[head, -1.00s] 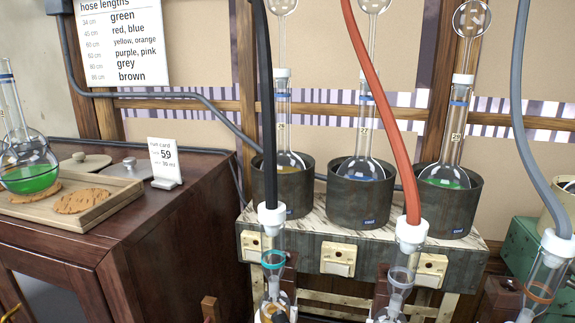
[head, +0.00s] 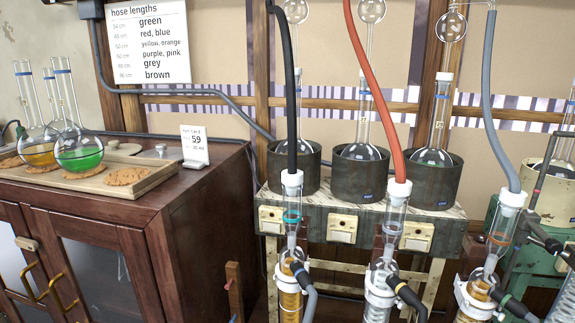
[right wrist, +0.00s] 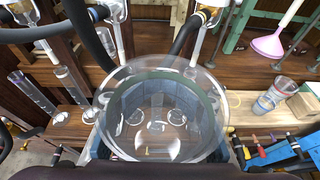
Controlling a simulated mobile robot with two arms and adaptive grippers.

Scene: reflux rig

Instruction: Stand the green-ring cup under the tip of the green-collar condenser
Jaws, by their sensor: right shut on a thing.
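The green-ring cup (right wrist: 215,120) is clear and fills the middle of the right wrist view, its wide mouth with a dark green band facing the camera. My right gripper (right wrist: 158,152) is shut on it; its fingers are largely hidden by the cup and dark parts at the bottom edge. In the head view, the condenser with a teal-green collar (head: 291,240) is the left one of three, under the black hose. Its lower end and tip are cut off by the frame. My left gripper is not in view.
Two more condensers, under the red hose (head: 372,90) and grey hose (head: 488,100), stand to the right. The right wrist view shows a wooden shelf (right wrist: 245,105) with a cup with blue and red rings (right wrist: 270,97), and a pink funnel (right wrist: 268,44). A brown cabinet (head: 180,230) stands left.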

